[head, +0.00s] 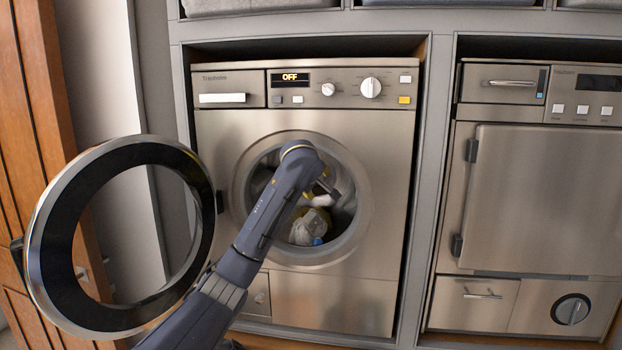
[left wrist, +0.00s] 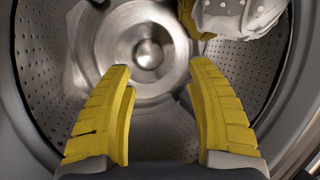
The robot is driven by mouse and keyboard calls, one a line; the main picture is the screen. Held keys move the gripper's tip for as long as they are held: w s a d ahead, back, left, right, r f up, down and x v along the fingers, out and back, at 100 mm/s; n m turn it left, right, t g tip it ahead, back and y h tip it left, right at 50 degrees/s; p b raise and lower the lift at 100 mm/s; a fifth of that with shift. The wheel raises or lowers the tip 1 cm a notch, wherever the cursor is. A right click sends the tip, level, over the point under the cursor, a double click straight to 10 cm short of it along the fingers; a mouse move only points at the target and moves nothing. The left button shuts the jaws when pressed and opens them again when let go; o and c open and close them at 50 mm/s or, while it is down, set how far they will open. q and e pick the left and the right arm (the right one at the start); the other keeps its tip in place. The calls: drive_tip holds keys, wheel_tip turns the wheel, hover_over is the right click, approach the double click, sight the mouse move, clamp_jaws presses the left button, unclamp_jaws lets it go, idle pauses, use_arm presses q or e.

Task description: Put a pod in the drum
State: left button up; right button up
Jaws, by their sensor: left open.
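The steel washing machine's drum (head: 345,212) is open to view, with its perforated wall and shiny round hub (left wrist: 148,54) showing in the left wrist view. My left arm reaches across to the drum's mouth. My left gripper (left wrist: 160,66) has its yellow fingers spread, with nothing between them, facing the back of the drum. In the head view, the gripper (head: 320,190) is partly hidden by my wrist. A small blue spot (head: 317,241) shows low in the drum; I cannot tell whether it is a pod or part of the laundry. My right gripper is not in view.
Pale laundry (head: 308,227) lies in the drum; a grey-white piece (left wrist: 235,16) is at upper right in the wrist view. The round door (head: 52,235) stands open at left. The machine's display (head: 290,77) reads OFF. A second steel appliance (head: 545,200) stands at right.

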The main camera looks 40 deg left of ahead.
use_arm(q)
drive_tip(key=v, duration=0.8)
drive_tip(key=shift+s, duration=0.2)
drive_tip(key=shift+r, duration=0.1)
